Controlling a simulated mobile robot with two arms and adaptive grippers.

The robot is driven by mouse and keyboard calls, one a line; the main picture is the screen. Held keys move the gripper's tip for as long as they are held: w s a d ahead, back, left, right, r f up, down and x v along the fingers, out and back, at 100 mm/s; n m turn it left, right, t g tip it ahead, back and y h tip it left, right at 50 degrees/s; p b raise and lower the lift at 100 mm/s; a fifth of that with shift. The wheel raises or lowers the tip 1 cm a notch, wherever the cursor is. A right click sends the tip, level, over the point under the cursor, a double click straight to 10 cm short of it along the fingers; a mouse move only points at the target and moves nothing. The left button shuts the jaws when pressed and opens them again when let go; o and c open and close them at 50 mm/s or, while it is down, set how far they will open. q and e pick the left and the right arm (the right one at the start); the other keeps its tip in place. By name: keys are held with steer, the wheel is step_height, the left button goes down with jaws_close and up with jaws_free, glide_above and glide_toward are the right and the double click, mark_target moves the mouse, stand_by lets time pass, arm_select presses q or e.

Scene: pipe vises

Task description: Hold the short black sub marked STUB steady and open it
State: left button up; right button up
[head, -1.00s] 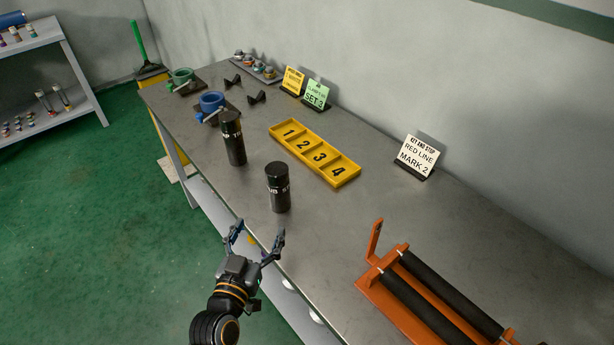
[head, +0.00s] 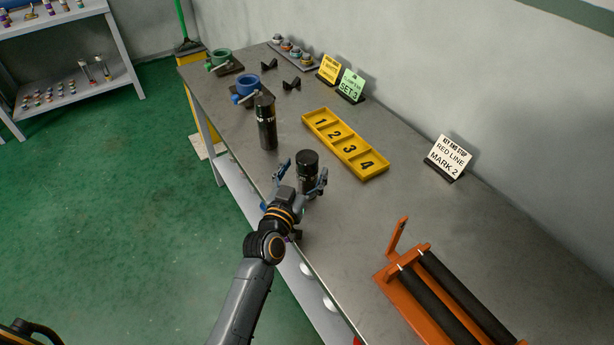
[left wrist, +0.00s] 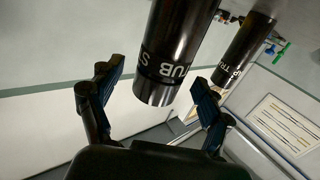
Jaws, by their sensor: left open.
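The short black sub marked STUB (head: 307,160) stands upright near the front edge of the bench. In the left wrist view the sub (left wrist: 172,55) hangs inverted in the picture, with white letters around it. My left gripper (head: 303,174) is open, one finger on each side of the sub. In the left wrist view the open fingers (left wrist: 155,92) show with gaps to the sub, so they do not grip it. The gripper and arm hide the sub's lower part in the head view. My right gripper is not in view.
A taller black cylinder (head: 266,125) stands just beyond. Blue (head: 247,85) and green (head: 221,59) vises sit farther back. A yellow numbered tray (head: 345,146) lies behind the sub.

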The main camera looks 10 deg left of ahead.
arm_select(q)
steer(key=shift+w+d, duration=0.15)
steer(key=shift+w, duration=1.05)
steer(key=shift+s, duration=0.1)
steer(key=c, duration=1.5)
steer(key=shift+r, duration=0.1)
jaws_close()
step_height(320, 180, up, 10)
steer(key=p, duration=1)
